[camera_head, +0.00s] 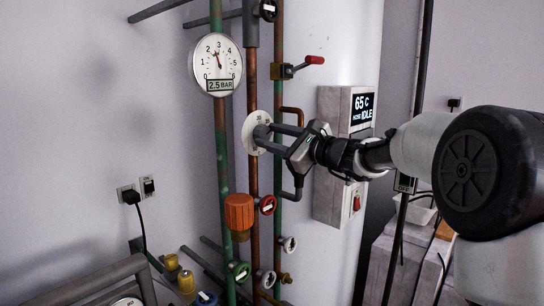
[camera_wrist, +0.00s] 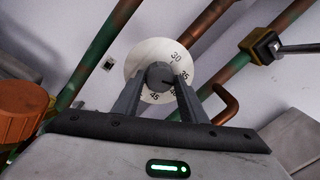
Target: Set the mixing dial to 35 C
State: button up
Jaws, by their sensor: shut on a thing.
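The mixing dial (camera_head: 249,130) is a round white plate on the pipes, left of centre in the head view. In the wrist view its face (camera_wrist: 144,58) carries the numbers 30, 35, 40 and 45 down its right side and bottom. A dark grey round knob (camera_wrist: 160,72) stands at its middle. My gripper (camera_head: 265,134) reaches in from the right and is shut on this knob. In the wrist view its two fingers (camera_wrist: 160,82) lie on either side of the knob. I cannot tell which number the knob's setting meets.
A pressure gauge (camera_head: 217,65) labelled 2.5 BAR hangs above left. A red-handled lever valve (camera_head: 303,65) is above right. A grey control box (camera_head: 332,160) reading 65 C and IDLE stands right, behind my arm.

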jog(key=shift+f+n+b, duration=0.15)
jog(key=shift+n+b, duration=1.45)
jog(key=shift+b, duration=0.55)
jog(key=o, duration=1.1)
jog(key=shift+c, duration=0.2)
jog(key=v, duration=1.7)
jog(key=shift+d, duration=0.25)
jog(key=shift+f, duration=0.1)
